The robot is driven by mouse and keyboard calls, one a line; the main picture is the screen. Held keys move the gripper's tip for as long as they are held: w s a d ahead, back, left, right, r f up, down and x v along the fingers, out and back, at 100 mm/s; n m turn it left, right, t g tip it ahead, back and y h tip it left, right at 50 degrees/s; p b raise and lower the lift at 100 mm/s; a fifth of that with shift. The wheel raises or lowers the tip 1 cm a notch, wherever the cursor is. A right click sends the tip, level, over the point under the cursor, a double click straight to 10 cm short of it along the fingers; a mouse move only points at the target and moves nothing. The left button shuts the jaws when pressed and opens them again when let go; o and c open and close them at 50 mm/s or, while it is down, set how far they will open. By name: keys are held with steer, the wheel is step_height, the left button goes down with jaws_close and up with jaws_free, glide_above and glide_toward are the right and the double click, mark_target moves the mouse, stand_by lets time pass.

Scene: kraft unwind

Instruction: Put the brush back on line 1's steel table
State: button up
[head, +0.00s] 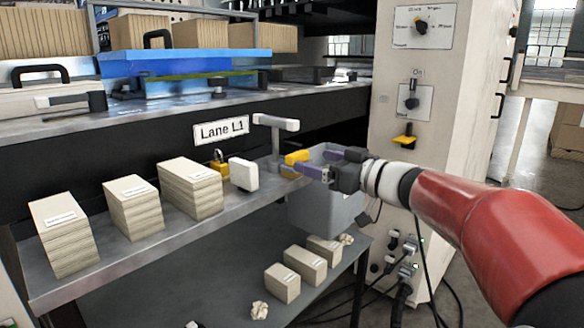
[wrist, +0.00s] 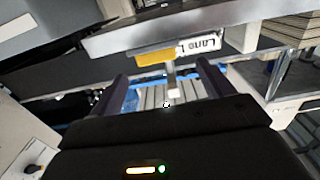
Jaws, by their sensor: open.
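A yellow block-like piece (head: 297,157), which may be the brush, shows at the right end of line 1's steel table (head: 120,262). It also shows in the wrist view (wrist: 155,59), beyond my fingertips, under the Lane L1 sign. Bristles cannot be made out, and purple fingers partly cover it in the head view. My gripper (head: 312,165) is open, its fingers pointing left at the table end. In the wrist view my gripper (wrist: 160,85) has its two dark fingers wide apart with nothing clamped between them. Whether a finger touches the yellow piece cannot be told.
A T-shaped post (head: 277,125) stands behind my fingertips. A white block (head: 243,174) and a yellow padlock (head: 218,161) are left of them. Three paper stacks (head: 132,206) fill the table's left part. A grey bin (head: 325,210) is below my gripper; a control cabinet (head: 415,130) stands right.

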mark_target(301, 155)
steer(key=x, duration=0.7)
steer(key=shift+w+d, duration=0.15)
steer(key=shift+w, duration=0.05)
steer(key=c, duration=1.2)
steer(key=shift+o, duration=0.2)
steer(key=shift+r, duration=0.1)
